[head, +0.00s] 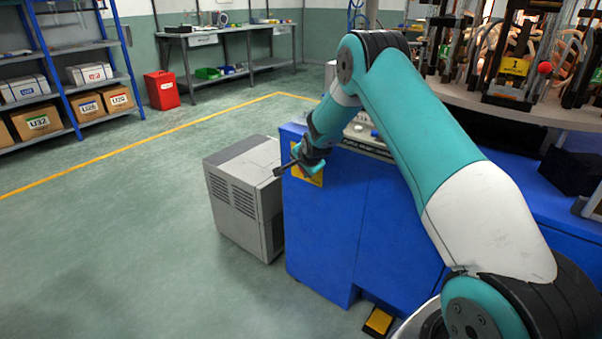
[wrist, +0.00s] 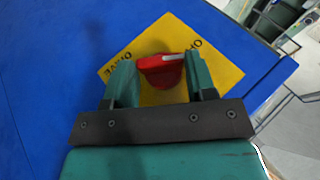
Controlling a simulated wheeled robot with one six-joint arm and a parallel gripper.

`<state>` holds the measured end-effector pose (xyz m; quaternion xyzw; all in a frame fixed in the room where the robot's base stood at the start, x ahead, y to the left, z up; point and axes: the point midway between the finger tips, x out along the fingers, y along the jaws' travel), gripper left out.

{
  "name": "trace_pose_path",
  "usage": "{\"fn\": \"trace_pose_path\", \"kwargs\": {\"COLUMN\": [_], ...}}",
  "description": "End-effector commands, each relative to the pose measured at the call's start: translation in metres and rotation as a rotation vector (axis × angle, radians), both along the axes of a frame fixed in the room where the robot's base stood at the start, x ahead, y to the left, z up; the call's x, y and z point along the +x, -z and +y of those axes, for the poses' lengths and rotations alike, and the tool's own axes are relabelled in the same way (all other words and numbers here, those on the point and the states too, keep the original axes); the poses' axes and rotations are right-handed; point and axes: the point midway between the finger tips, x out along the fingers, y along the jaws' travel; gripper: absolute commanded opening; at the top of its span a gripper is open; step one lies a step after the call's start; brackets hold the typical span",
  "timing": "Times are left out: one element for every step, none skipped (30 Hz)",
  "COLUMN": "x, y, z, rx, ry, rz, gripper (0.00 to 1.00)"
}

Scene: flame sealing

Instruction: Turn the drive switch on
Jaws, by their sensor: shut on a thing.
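The drive switch (wrist: 161,70) is a red rotary knob with a pale pointer mark, on a yellow plate (wrist: 218,70) fixed to a blue cabinet face. The pale mark points right across the knob. In the head view, my gripper (head: 283,171) is at the blue cabinet's left end, by the yellow plate (head: 309,174); the knob itself is hidden there.
A grey vented box (head: 235,197) stands left of the blue cabinet (head: 322,240). A round table (head: 470,100) with fixtures is at the upper right. A yellow pedal (head: 378,321) lies on the floor. Shelves (head: 70,45) and a red bin (head: 161,90) are farther back. Open floor lies left.

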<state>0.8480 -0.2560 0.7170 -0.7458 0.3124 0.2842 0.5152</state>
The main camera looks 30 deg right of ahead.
Motion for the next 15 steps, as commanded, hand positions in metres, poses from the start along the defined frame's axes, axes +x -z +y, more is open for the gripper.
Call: {"fn": "trace_pose_path", "kwargs": {"x": [-0.003, -0.003, -0.004, -0.004, -0.005, -0.005, -0.005, -0.006, -0.006, -0.007, -0.007, -0.007, -0.007, -0.008, -0.008], "y": [0.009, 0.009, 0.009, 0.010, 0.011, 0.012, 0.013, 0.013, 0.015, 0.015, 0.016, 0.017, 0.018, 0.018, 0.020], "z": [-0.002, -0.002, -0.002, -0.002, -0.003, -0.003, -0.003, -0.003, -0.004, -0.004, -0.004, -0.004, -0.004, -0.005, -0.005], "rx": [0.016, 0.025, 0.038, 0.047, 0.057, 0.070, 0.080, 0.088, 0.102, 0.112, 0.122, 0.134, 0.145, 0.153, 0.166], "ry": [0.003, 0.004, 0.003, 0.003, 0.004, 0.004, 0.004, 0.004, 0.004, 0.005, 0.006, 0.005, 0.006, 0.006, 0.006], "rz": [-0.036, -0.063, -0.101, -0.127, -0.154, -0.189, -0.217, -0.243, -0.278, -0.306, -0.332, -0.369, -0.396, -0.422, -0.458], "gripper": [0.27, 0.27, 0.27, 0.27, 0.27, 0.27, 0.27, 0.27, 0.27, 0.27, 0.27, 0.27, 0.27, 0.27, 0.27]}}
